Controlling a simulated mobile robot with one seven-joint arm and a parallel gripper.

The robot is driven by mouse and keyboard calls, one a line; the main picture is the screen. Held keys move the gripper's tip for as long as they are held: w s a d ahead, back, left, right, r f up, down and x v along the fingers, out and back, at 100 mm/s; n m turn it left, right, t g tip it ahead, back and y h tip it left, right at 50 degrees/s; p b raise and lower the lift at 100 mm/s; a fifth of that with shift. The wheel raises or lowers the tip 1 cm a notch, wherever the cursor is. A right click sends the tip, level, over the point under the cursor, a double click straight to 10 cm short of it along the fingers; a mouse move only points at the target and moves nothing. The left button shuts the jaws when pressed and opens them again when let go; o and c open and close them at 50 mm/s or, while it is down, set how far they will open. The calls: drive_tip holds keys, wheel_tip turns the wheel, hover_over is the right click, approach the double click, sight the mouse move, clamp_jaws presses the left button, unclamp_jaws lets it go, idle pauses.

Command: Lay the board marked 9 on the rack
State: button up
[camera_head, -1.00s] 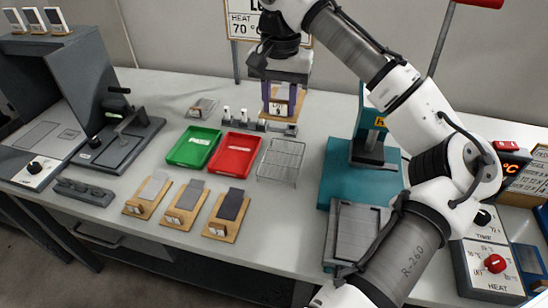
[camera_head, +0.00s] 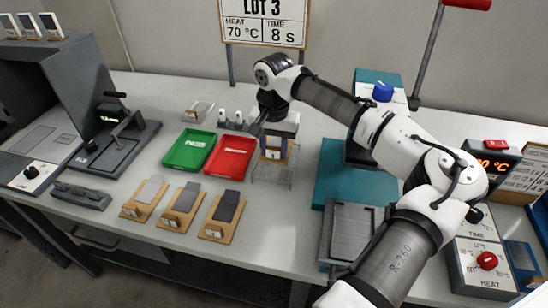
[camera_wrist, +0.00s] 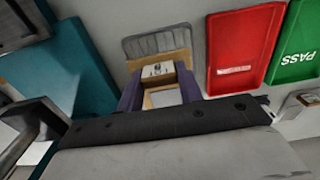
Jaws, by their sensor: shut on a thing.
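My gripper (camera_head: 276,147) is shut on a tan wooden board (camera_head: 272,154) with a pale tag. It also shows in the wrist view, where the board (camera_wrist: 157,70) sits between the two purple fingers (camera_wrist: 160,92). The mark on the tag is too small to read now. The wire rack (camera_head: 268,178) stands on the table under and just in front of the board, right of the red tray. In the wrist view the rack (camera_wrist: 157,42) shows as a grey grid beyond the board. I cannot tell whether the board touches the rack.
A red tray (camera_head: 229,158) and a green tray (camera_head: 189,151) lie left of the rack. Several boards with grey strips (camera_head: 222,213) lie at the front left. A teal press (camera_head: 345,180) stands close on the right. The table front of the rack is clear.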

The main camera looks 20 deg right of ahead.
sight(274, 157)
drive_tip(key=shift+f, duration=2.25)
drive_tip(key=shift+f, duration=0.1)
drive_tip(key=o, duration=1)
wheel_tip(274, 157, up, 12)
drive_tip(key=shift+r+b, duration=0.15)
drive_tip(key=shift+b, duration=0.6)
drive_tip(key=shift+s, duration=0.1)
